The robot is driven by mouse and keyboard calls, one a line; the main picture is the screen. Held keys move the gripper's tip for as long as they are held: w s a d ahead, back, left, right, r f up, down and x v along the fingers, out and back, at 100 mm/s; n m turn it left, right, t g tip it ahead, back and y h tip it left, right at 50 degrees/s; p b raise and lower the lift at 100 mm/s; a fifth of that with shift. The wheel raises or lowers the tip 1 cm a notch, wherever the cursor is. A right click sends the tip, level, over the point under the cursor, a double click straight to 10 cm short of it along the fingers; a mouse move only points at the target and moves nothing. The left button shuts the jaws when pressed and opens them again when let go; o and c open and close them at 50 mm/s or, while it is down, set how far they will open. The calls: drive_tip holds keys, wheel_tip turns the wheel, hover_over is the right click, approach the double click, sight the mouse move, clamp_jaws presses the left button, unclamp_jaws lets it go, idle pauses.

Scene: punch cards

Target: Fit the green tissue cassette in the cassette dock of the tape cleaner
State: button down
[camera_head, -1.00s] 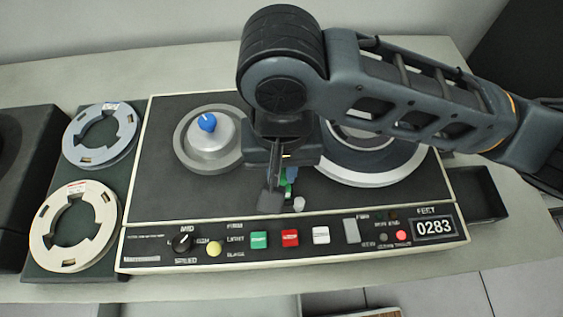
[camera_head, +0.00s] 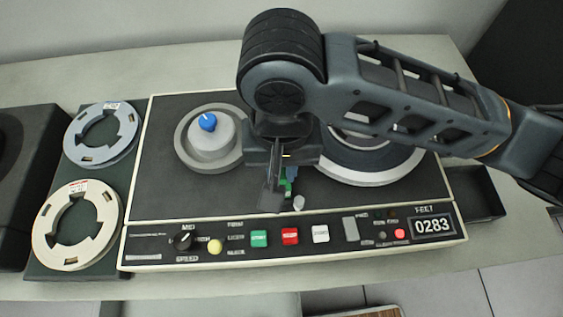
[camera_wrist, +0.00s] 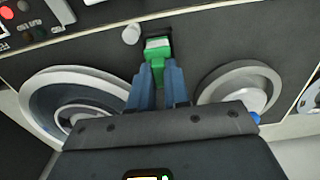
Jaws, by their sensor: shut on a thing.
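The green tissue cassette (camera_wrist: 157,53) is between the fingers of my gripper (camera_wrist: 160,72), which is shut on it. In the head view only a small green part of the cassette (camera_head: 286,185) shows, with my gripper (camera_head: 288,178) and wrist over the rest. The tape cleaner (camera_head: 190,205) is a dark-topped machine with a cream edge. In the wrist view the cassette's far end is at a dark recess (camera_wrist: 157,24) in the deck, likely the dock. I cannot tell how deep the cassette sits in it.
A small pale post (camera_wrist: 131,34) stands beside the recess. A left hub with a blue knob (camera_head: 208,122) and a right reel (camera_head: 375,172) flank my gripper. A button panel (camera_head: 205,257) runs along the front. Two loose reels (camera_head: 77,226) lie at the left; a dark open tray (camera_head: 476,195) is at the right.

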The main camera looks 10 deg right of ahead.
sight(282, 172)
drive_tip(key=shift+f+b, duration=0.4)
drive_tip(key=shift+f, duration=0.4)
drive_tip(key=c, duration=1)
unclamp_jaws()
drive_tip(key=shift+c, duration=0.5)
drive_tip(key=shift+c, duration=0.5)
drive_tip(key=shift+r+p, duration=1.6)
drive_tip(key=shift+r, duration=0.05)
drive_tip(key=shift+r+p, duration=0.7)
drive_tip(key=shift+r, duration=1.65)
